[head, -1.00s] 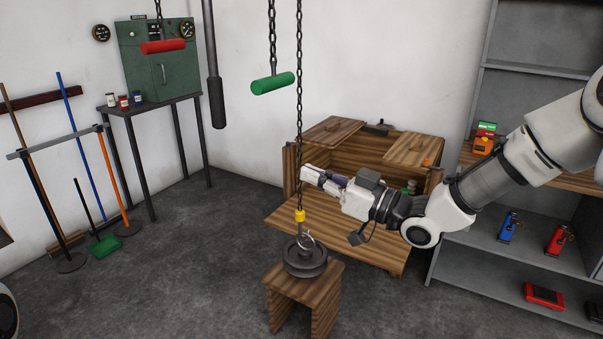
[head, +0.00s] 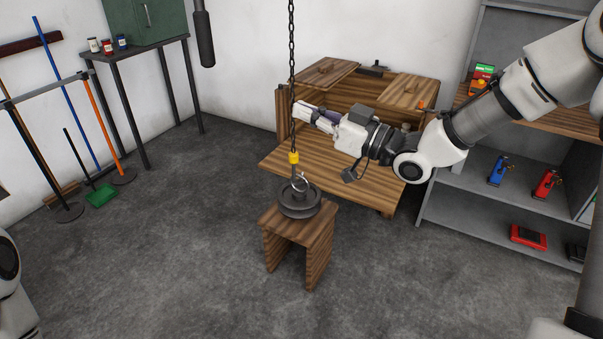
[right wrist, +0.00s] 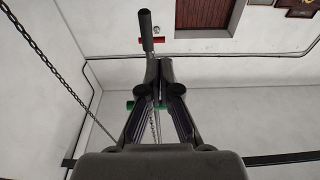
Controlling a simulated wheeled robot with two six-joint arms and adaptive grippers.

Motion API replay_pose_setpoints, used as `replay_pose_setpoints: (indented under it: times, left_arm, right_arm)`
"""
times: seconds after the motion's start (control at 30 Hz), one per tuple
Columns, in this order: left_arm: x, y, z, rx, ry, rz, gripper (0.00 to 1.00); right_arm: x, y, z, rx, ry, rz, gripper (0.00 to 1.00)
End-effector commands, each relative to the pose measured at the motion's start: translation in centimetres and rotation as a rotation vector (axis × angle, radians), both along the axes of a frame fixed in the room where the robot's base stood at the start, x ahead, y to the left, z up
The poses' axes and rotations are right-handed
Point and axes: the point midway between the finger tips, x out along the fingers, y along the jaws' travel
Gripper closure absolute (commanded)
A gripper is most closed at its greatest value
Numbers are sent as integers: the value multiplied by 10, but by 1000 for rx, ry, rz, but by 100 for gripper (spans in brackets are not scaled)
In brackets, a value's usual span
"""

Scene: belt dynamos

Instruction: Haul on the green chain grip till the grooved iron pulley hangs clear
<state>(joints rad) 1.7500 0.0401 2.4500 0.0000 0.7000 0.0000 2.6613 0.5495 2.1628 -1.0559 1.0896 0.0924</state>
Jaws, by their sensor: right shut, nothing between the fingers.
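The grooved iron pulley (head: 299,203) rests on a small wooden stool (head: 313,222), with a yellow coupling (head: 293,157) and a taut dark chain (head: 291,60) above it. The green chain grip is out of the head view. In the right wrist view, a green end of it (right wrist: 130,106) shows behind my fingers, which hide much of it. My right gripper (head: 297,112) is shut and empty, and in the head view its tips overlap the pulley's chain; I cannot tell whether they touch. In the right wrist view its fingers (right wrist: 164,66) meet. My left gripper is out of view.
An open wooden chest (head: 330,165) stands behind the stool. A grey shelf (head: 470,210) with blue and red items is on the right. A side table (head: 140,52) and a tool rack (head: 45,88) are on the left. The floor around the stool is clear.

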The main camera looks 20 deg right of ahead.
Motion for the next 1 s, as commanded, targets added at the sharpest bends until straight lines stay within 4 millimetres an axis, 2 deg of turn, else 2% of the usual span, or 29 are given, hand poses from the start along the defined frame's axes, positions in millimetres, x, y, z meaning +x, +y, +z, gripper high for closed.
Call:
replay_pose_setpoints:
  times: [0.3,0.37,0.47,0.57,0.6,0.7,0.73,0.83,1.0]
  left_arm:
    - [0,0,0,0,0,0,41]
    - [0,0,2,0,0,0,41]
    - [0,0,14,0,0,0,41]
    - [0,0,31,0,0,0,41]
    - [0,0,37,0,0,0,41]
    - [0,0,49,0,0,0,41]
    - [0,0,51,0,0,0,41]
    - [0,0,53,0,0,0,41]
    - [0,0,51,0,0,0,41]
  right_arm:
    - [0,0,0,0,0,0,100]
    - [1,0,7,4,-7,-1,100]
    - [3,-1,43,35,-52,-8,100]
    - [5,-2,104,98,-132,-12,100]
    - [4,-3,130,126,-168,-13,100]
    - [0,-4,184,188,-247,-8,100]
    - [-2,-4,196,202,-264,-5,100]
    - [-6,-5,217,233,-300,0,100]
    - [-6,-5,219,240,-306,1,100]
